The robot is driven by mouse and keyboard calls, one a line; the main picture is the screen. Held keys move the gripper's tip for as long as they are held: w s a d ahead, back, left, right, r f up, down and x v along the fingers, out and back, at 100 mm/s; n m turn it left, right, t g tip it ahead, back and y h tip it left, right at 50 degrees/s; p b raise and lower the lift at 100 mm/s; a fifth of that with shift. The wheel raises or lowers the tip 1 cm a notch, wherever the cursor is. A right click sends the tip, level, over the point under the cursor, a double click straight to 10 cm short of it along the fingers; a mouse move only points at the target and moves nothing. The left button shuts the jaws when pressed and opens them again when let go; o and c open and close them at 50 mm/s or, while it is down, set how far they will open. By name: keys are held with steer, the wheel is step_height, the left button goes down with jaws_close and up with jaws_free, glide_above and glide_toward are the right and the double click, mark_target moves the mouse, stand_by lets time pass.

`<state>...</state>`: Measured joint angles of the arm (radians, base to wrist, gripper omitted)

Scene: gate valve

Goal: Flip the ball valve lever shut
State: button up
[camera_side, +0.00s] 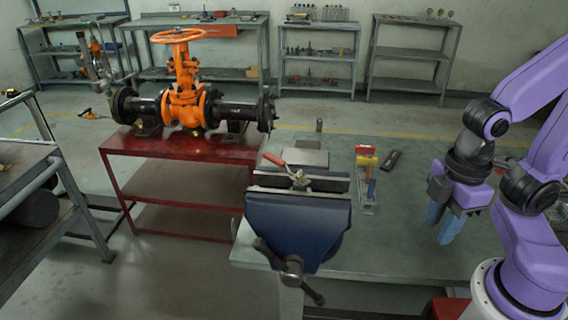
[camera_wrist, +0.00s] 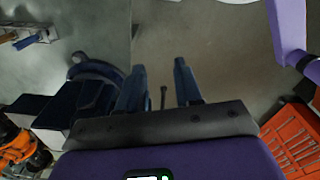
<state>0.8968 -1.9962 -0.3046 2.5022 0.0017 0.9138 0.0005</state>
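A small ball valve (camera_side: 299,179) is held at the jaws of a blue bench vise (camera_side: 298,225). Its red lever (camera_side: 275,160) points up and to the left in the side view. My gripper (camera_side: 440,234) has blue fingers and hangs over the right part of the bench, well to the right of the valve. In the wrist view my gripper (camera_wrist: 158,78) has its fingers apart with nothing between them. The dark vise (camera_wrist: 96,80) shows left of the fingers there. I cannot make out the lever in that view.
The green-grey workbench (camera_side: 390,245) is mostly clear between vise and gripper. Tools with red and yellow parts (camera_side: 367,170) and a small black item (camera_side: 391,160) lie behind. An orange gate valve (camera_side: 184,95) stands on a red table (camera_side: 180,146). A red drawer cabinet (camera_wrist: 294,140) shows in the wrist view.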

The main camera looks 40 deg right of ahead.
steer(key=shift+w+a, duration=0.15)
jaws_close()
steer(key=w+a+r+m+t+h, duration=0.1)
steer(key=w+a+r+m+h, duration=0.1)
steer(key=w+a, duration=0.6)
steer(key=w+a+r+m+t+h, duration=0.1)
steer(key=w+a+r+m+t, duration=0.1)
steer(key=w+a+r+m, duration=0.3)
steer(key=w+a+r+m+t+h, duration=0.2)
steer(key=w+a+m, duration=0.3)
steer(key=w+a, duration=0.5)
steer(key=shift+w+a+r+h, duration=0.35)
steer(key=shift+w+r, duration=0.55)
steer(key=shift+w, duration=0.8)
